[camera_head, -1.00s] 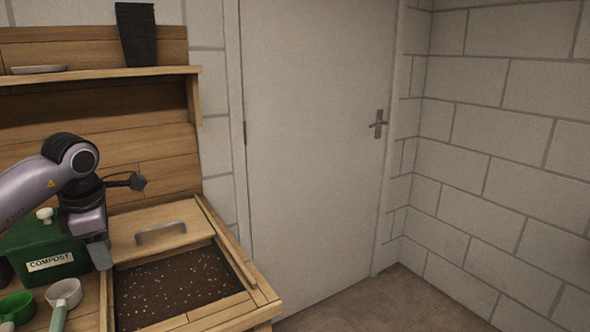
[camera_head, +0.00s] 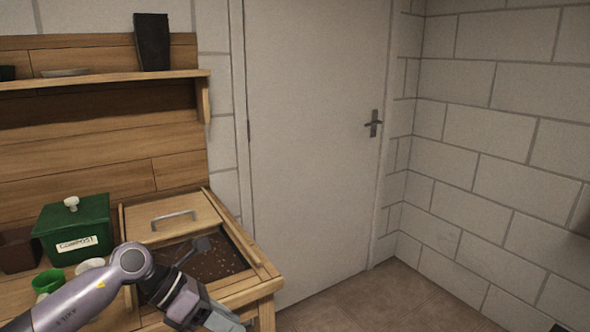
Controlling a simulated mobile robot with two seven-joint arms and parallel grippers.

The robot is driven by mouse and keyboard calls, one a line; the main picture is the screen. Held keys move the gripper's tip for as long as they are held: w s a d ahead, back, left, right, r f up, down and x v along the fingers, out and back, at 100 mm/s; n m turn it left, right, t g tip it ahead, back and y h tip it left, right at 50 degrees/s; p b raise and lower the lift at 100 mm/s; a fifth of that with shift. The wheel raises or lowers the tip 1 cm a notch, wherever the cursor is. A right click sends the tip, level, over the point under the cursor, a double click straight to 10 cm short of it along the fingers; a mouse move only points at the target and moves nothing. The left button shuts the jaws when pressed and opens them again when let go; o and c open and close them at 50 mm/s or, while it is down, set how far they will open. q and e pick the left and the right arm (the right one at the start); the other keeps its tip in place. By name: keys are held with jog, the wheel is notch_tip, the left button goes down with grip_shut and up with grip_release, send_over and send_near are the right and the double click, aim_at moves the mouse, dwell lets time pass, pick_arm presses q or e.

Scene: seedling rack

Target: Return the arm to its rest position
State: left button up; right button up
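My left arm comes in from the lower left and bends at a joint over the front of the bench. Its gripper (camera_head: 225,322) points down and right at the bottom edge of the picture, in front of the soil bin. The fingers are partly cut off, so I cannot tell whether they are open or shut, and I see nothing held. My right gripper is not in view.
A green compost box (camera_head: 76,222) stands left of the soil bin (camera_head: 262,272), which has a wooden lid (camera_head: 160,208) with a metal handle. A green scoop (camera_head: 47,281) and a white one (camera_head: 89,265) lie in front. A shelf (camera_head: 110,77) holds a black pot (camera_head: 152,42).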

pick_arm(q)
jog(key=s+d+r+n+t+h+p, duration=0.1)
jog(key=s+d+r+n+t+h, duration=0.3)
jog(key=d+n+h, duration=0.6)
jog(key=s+a+f+n+t+y+p, duration=0.15)
jog(key=a+f+n+t+y, duration=0.45)
jog(key=n, duration=0.7)
jog(key=s+a+f+n+t+y, duration=0.3)
jog(key=a+f+n+t+y, duration=0.3)
jog(key=n, duration=0.7)
jog(key=s+a+f+n+g+y+p, duration=0.1)
jog(key=s+a+f+n+g+y, duration=0.4)
jog(key=s+f+n, duration=0.4)
jog(key=s+a+f+g, duration=0.1)
jog(key=s+f, duration=0.1)
jog(key=s, duration=0.1)
jog(key=shift+s+a, duration=0.25)
jog(key=shift+a+y, duration=0.1)
jog(key=shift+y, duration=0.2)
